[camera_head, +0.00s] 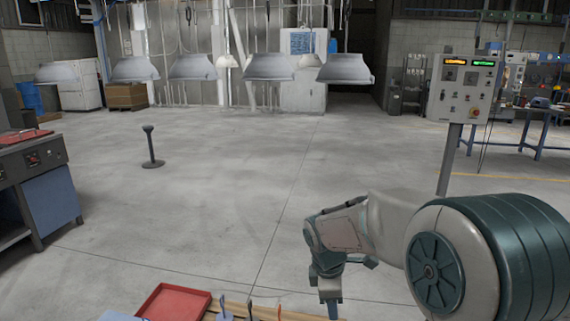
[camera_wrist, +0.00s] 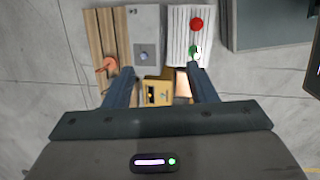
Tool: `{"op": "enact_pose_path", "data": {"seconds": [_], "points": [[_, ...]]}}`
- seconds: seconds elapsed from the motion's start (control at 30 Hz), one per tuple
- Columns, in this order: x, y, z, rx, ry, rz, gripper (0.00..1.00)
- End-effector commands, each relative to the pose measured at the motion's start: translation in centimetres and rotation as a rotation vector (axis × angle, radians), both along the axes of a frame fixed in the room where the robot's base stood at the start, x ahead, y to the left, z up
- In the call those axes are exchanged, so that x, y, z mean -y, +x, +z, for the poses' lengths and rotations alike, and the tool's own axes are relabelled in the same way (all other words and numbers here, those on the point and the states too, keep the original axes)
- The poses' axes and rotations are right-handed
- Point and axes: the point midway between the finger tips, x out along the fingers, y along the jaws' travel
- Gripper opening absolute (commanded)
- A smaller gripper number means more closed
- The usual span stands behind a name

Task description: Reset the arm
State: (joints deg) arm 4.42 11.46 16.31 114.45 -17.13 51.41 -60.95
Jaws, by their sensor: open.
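My arm reaches in from the right in the head view, bent, with my gripper (camera_head: 331,296) hanging down near the bottom edge. In the wrist view my gripper (camera_wrist: 160,74) has its two fingers spread well apart. No object is clamped between them. A yellow box (camera_wrist: 157,92) shows in the gap between the fingers, apparently below them; its distance is hard to judge.
Below lie a wooden board (camera_wrist: 108,35), a grey plate (camera_wrist: 144,25) and a white ribbed panel (camera_wrist: 178,30) with a red button (camera_wrist: 196,24). A red tray (camera_head: 175,300) is at bottom left. A control box (camera_head: 464,88) stands right. Several hoods (camera_head: 270,67) hang behind open floor.

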Motion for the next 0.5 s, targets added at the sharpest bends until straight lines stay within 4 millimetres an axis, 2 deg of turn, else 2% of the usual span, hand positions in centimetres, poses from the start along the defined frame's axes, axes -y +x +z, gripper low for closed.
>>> {"op": "enact_pose_path", "data": {"seconds": [0.03,0.2,0.4,0.5], "points": [[0.6,-1.6,3.0,0.029,0.009,-0.099,0.52],[2.1,-6.7,8.3,0.111,0.072,-0.462,0.52],[3.5,-12.7,13.2,0.191,0.188,-0.89,0.52],[3.8,-15.5,14.9,0.216,0.255,-1.086,0.52]]}}
